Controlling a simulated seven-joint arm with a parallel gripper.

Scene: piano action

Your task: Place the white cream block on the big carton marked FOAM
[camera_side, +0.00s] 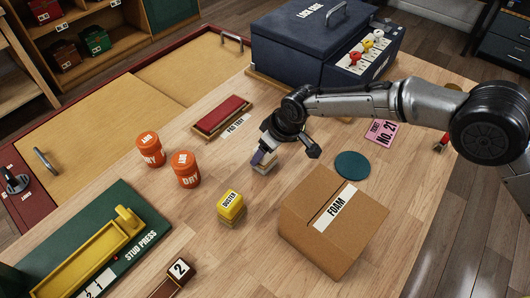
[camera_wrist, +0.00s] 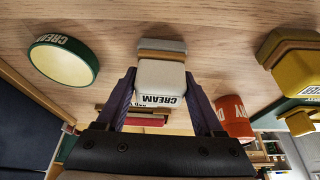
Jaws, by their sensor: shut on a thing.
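The white cream block (camera_wrist: 161,82), lettered CREAM, sits between the two fingers of my gripper (camera_wrist: 158,98) in the wrist view. My gripper is shut on it. Tan and grey layers (camera_wrist: 162,46) show at its far end. In the side view the block (camera_side: 262,168) is small and partly hidden by my gripper (camera_side: 264,156), at or just above the table; I cannot tell if it touches. The big carton marked FOAM (camera_side: 315,241) stands closed to the right and nearer the camera, with a bare top around its white label.
A yellow DUSTER block (camera_side: 231,205) and two orange tubs (camera_side: 186,170) stand left of my gripper. A teal disc (camera_side: 352,165) lies behind the carton. A red-topped block (camera_side: 222,115) and a blue case (camera_side: 300,45) are farther back. The green stud press (camera_side: 140,240) is front left.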

